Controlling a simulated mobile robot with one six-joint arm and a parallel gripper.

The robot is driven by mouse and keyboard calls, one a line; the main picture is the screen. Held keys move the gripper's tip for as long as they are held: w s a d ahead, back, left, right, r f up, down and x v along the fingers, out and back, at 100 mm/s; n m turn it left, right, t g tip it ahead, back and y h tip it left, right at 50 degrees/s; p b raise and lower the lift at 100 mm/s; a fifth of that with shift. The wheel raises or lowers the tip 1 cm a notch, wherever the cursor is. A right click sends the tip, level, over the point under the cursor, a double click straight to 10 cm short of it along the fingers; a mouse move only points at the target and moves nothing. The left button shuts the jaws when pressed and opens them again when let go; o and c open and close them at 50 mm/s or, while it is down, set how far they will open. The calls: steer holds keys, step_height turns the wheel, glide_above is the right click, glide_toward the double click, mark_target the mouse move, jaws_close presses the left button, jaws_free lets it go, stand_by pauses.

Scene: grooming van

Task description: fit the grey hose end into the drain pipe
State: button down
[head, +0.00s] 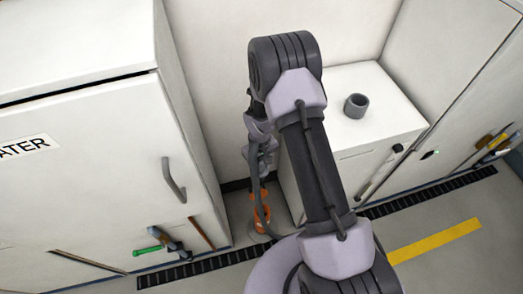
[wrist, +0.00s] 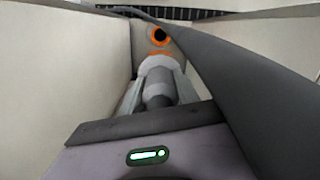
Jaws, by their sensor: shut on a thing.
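My gripper (head: 259,168) reaches down into the gap between the tall white cabinet and the low white cabinet. In the wrist view its two pale fingers are shut on the grey hose end (wrist: 157,88), a stepped cylinder with an orange band at its far side. Just beyond it shows an orange ring with a dark round opening (wrist: 159,36), which looks like the drain pipe's mouth. In the head view orange parts (head: 260,222) show near the floor below my gripper. Whether the hose end touches the pipe I cannot tell.
The tall cabinet (head: 90,150) with a handle stands left; the low cabinet (head: 385,125) stands right with a hollow grey cylinder (head: 356,105) on top. A thick dark grey hose-like band (wrist: 240,75) crosses the wrist view's right side. A dark floor grate (head: 430,193) runs along the cabinets.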

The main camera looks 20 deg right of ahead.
steer(key=s+f+n+b, duration=0.1)
steer(key=f+b, duration=0.2)
steer(key=f, duration=1)
steer(key=s+f+n+b, duration=0.1)
steer(key=s+f+b, duration=0.1)
steer(key=f, duration=1.1)
steer(key=shift+s+b, duration=0.3)
steer(key=shift+b, duration=0.3)
steer(key=shift+f, duration=0.35)
steer(key=shift+f, duration=0.6)
steer(key=shift+f, duration=0.1)
steer(key=shift+f, duration=2.4)
steer(key=shift+f, duration=0.6)
steer(key=c, duration=0.8)
jaws_free()
